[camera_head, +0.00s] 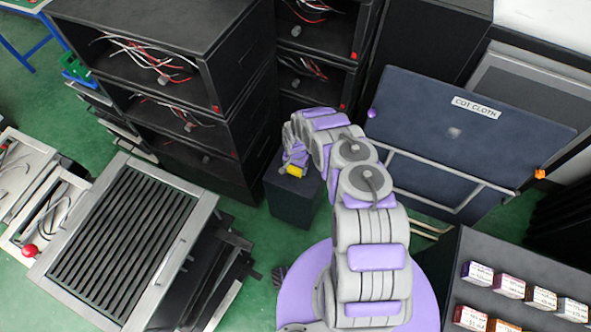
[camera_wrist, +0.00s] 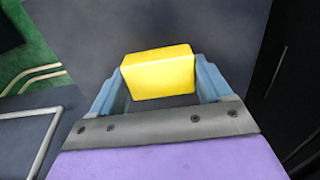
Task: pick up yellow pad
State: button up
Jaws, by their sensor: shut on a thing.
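The yellow pad (camera_wrist: 158,73) is a small bright yellow block between the two blue-grey fingers of my gripper (camera_wrist: 160,85) in the wrist view. My gripper is shut on it, with one finger at each side. In the head view the yellow pad (camera_head: 294,171) shows as a small patch at the end of my arm, over the dark box (camera_head: 292,203). My gripper (camera_head: 295,163) is small there, and its fingers are hard to make out. I cannot tell whether the pad touches the box top.
Dark cabinets (camera_head: 235,60) with wires inside stand behind and left of the box. A slatted bench (camera_head: 120,245) is at left. A dark board labelled "COT CLOTH" (camera_head: 470,140) leans at right. A shelf with small boxes (camera_head: 520,262) is at lower right. Green floor shows between them.

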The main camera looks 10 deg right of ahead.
jog(key=shift+c, duration=1.4)
jog(key=shift+r, duration=0.55)
notch_tip(320, 180, up, 3)
jog(key=shift+f+p, duration=0.1)
jog(key=shift+p, duration=0.55)
jog(key=s, duration=1)
jog(key=s+r, duration=0.1)
jog(key=s, duration=0.5)
jog(key=shift+c, duration=0.7)
